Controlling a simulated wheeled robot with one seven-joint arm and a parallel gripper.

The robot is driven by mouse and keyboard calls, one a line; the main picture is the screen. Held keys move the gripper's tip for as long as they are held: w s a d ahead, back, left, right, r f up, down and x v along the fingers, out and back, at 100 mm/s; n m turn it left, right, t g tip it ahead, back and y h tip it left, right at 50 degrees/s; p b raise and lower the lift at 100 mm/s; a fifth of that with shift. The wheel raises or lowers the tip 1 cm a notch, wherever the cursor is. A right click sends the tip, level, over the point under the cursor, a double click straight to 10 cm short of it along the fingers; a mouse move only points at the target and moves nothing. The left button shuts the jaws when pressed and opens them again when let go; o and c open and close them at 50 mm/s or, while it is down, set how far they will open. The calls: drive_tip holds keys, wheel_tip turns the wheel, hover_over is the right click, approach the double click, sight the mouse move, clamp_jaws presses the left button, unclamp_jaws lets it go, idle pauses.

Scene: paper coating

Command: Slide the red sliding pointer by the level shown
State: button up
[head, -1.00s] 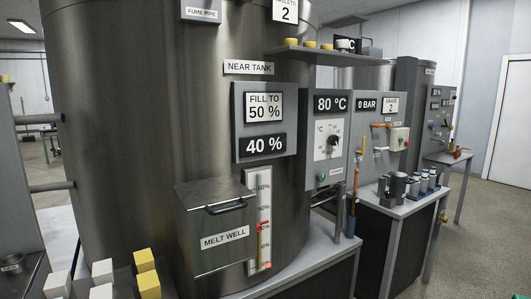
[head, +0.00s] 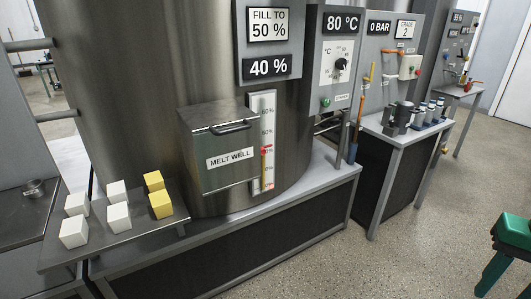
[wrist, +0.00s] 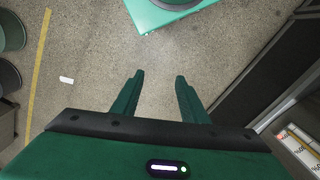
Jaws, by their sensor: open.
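The red sliding pointer (head: 264,151) sits on a white vertical scale (head: 262,112) on the tank's front, right of the melt well. It is roughly at the middle of the scale. A display above reads "FILL TO 50 %" (head: 269,24), and a dark one under it reads "40 %" (head: 270,67). My gripper (wrist: 157,80) is open and empty in the wrist view, over the floor. Its fingers are apart, well away from the pointer. The scale's edge also shows at the lower right of the wrist view (wrist: 299,150).
The melt well box (head: 222,155) juts out left of the scale. White and yellow blocks (head: 158,204) stand on a side shelf. A panel with a dial (head: 338,64) is to the right. Open floor (head: 430,225) lies at the right.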

drive_tip(key=shift+s, duration=0.1)
drive_tip(key=w+a+f+n+t, duration=0.1)
drive_tip(key=w+a+n+t, duration=0.15)
drive_tip(key=w, duration=0.55)
drive_tip(key=w+a+f+n+t, duration=0.1)
drive_tip(key=w+n, duration=0.2)
drive_tip(key=w, duration=0.5)
drive_tip(key=n+t+y, duration=0.6)
drive_tip(key=t+y, duration=0.4)
drive_tip(key=t, duration=0.2)
approach(264, 152)
drive_tip(key=shift+m, duration=0.25)
drive_tip(key=x, duration=0.9)
drive_tip(key=shift+a, duration=0.1)
